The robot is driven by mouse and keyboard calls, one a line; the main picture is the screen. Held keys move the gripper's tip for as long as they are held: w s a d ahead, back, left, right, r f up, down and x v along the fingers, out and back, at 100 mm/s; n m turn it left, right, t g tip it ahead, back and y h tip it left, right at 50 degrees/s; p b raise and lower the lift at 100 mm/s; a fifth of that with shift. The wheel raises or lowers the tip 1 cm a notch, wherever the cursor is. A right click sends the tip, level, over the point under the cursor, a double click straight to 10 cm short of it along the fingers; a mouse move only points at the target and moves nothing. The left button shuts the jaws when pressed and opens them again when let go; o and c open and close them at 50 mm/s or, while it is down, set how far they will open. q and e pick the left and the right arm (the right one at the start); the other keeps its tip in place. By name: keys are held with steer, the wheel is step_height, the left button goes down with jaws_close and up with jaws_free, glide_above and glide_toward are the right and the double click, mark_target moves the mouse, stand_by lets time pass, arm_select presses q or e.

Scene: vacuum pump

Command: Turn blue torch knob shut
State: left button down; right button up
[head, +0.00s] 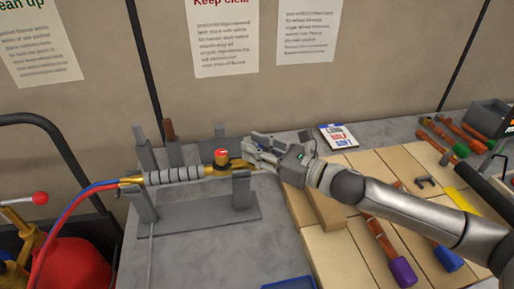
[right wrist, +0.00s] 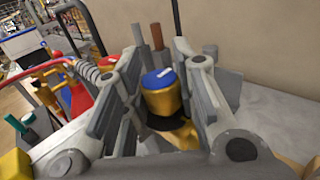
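The torch (head: 175,175) lies level in a grey stand (head: 195,222), with a ribbed grey handle and brass fittings. A red knob (head: 221,155) tops its brass valve in the head view. The blue knob (right wrist: 158,78) shows in the right wrist view on a brass body, between my right gripper's fingers; I cannot make it out in the head view. My right gripper (head: 254,151) is at the torch's right end, just right of the red knob. Its fingers (right wrist: 165,90) stand apart on either side of the blue knob, with gaps visible. My left gripper is not in view.
Upright posts (head: 172,143) stand behind the torch. Red and blue hoses (head: 95,188) run left toward a red tank (head: 70,268). Wooden boards (head: 345,265), a small printed box (head: 339,136) and several coloured-handled tools are on the right. The wall is close behind the bench.

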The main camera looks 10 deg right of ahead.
steer(key=c, duration=0.4)
